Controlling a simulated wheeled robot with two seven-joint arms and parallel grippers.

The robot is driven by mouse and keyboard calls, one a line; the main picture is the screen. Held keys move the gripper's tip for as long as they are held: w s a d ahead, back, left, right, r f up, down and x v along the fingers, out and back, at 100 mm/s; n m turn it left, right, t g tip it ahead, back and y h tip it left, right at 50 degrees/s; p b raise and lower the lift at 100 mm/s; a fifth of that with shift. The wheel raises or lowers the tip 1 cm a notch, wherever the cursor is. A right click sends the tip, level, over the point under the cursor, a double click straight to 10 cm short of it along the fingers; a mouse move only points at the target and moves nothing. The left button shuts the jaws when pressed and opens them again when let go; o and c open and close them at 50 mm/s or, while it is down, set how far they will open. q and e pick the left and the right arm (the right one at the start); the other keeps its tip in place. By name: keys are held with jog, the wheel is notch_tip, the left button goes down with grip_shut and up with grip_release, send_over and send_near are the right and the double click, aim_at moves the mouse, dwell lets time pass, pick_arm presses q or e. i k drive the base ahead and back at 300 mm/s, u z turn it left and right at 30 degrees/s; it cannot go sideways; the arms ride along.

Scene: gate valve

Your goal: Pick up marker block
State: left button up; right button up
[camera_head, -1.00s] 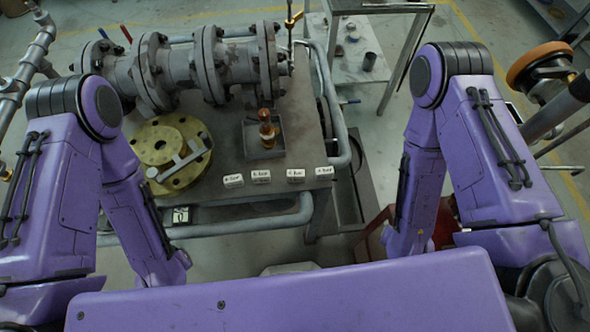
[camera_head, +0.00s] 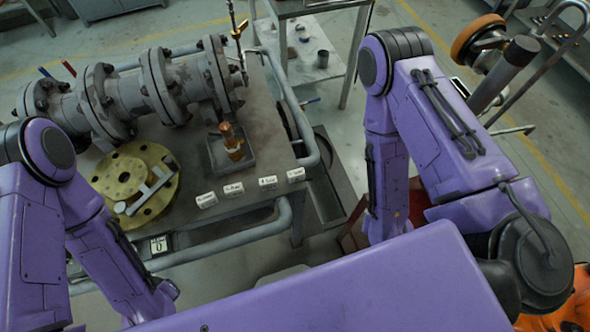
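Several small white marker blocks with dark lettering stand in a row along the front edge of the metal workbench (camera_head: 265,112). From left to right they are a first block (camera_head: 206,200), a second block (camera_head: 233,189), a third block (camera_head: 267,183) and a fourth block (camera_head: 296,174). The lettering is too small to read surely. Both my purple arms are bent downward, the left one left of the blocks and the right one to their right, clear of the bench. Neither gripper's fingers can be seen.
A large grey flanged valve (camera_head: 130,95) lies across the back of the bench. A brass flange disc (camera_head: 135,185) and a tray with a copper-coloured fitting (camera_head: 232,145) sit before it. A pipe rail (camera_head: 225,237) runs along the bench front. A handwheel (camera_head: 478,37) stands at right.

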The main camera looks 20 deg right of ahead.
aim_at(296, 175)
jog(key=z, duration=1)
jog(key=k, duration=1.3)
jog(key=z, duration=0.95)
jog(key=i, duration=0.35)
jog(key=u, duration=0.3)
